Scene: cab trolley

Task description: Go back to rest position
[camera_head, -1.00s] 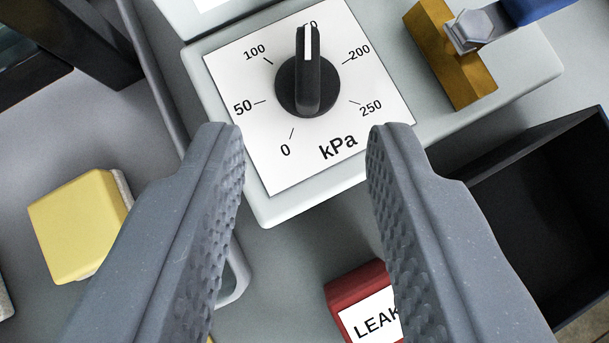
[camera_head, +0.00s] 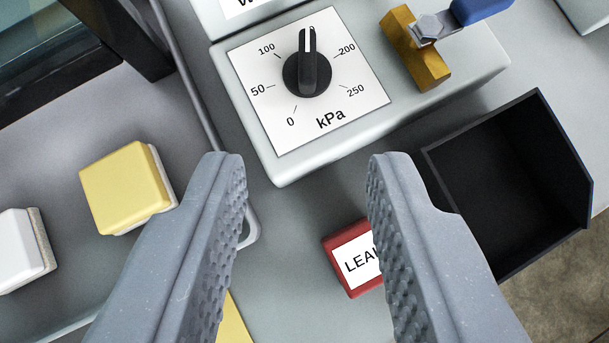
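My gripper (camera_head: 306,165) is open and empty, its two grey ribbed fingers reaching up from the bottom of the view. Beyond the fingertips is a black knob (camera_head: 307,72) on a white kPa dial plate (camera_head: 357,104). The knob's white mark points up, between 100 and 200, and covers the number there. The fingertips are apart from the knob. The right finger hides part of a red block (camera_head: 338,268) with a white label on which "LEA" can be read.
A black open bin (camera_head: 515,175) stands at the right and looks empty. A brass fitting with a blue handle (camera_head: 480,10) is at the upper right. A yellow sponge-like block (camera_head: 127,188) and a white one (camera_head: 18,247) lie at the left.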

